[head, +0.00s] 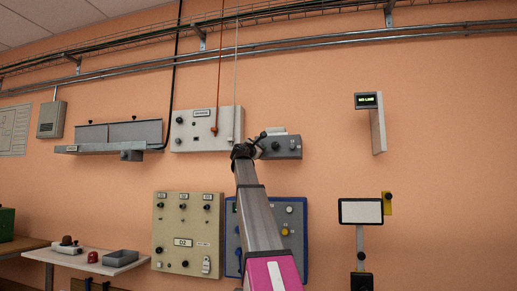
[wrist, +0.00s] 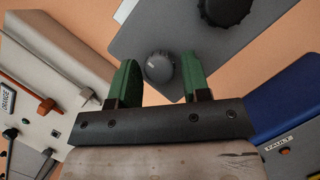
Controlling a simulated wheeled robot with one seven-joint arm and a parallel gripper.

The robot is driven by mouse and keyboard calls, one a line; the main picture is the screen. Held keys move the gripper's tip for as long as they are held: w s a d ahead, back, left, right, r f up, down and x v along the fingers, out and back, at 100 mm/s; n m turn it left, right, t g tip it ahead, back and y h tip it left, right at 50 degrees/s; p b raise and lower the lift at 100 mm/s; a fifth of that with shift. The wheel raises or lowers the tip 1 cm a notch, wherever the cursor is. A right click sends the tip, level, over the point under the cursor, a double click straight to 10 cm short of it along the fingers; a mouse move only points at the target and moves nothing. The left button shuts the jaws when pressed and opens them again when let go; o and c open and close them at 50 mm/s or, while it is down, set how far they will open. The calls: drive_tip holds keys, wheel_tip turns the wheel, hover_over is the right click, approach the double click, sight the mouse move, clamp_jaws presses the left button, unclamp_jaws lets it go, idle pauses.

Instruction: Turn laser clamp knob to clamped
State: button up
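A grey wall box (head: 283,153) sits beside my gripper (head: 250,147) in the head view. The wrist view shows the grey box (wrist: 195,35) close up, with a small round grey knob (wrist: 158,67) and a larger ribbed black knob (wrist: 225,8). No label reads on either, so I cannot tell which is the laser clamp knob. My gripper (wrist: 160,75) is open, its two green fingers on either side of the small knob in the picture, with gaps on both sides. Whether the fingertips reach the knob's depth is unclear.
A pale control panel (head: 207,131) with an orange lever is left of the box. Below are a beige panel (head: 172,222) and a blue panel (head: 296,220), partly hidden by my arm. A display (head: 367,100) is at right, with bare wall between.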

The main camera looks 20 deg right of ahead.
drive_tip(key=c, duration=0.6)
drive_tip(key=shift+o, duration=0.2)
drive_tip(key=shift+m, duration=0.4)
drive_tip(key=m+g+y, duration=0.1)
drive_tip(key=m, duration=0.4)
drive_tip(key=m+g+y, duration=0.1)
drive_tip(key=m+g, duration=0.1)
drive_tip(key=m, duration=0.4)
drive_tip(key=m+g+y, duration=0.2)
drive_tip(key=m, duration=0.4)
drive_tip(key=shift+r, duration=0.4)
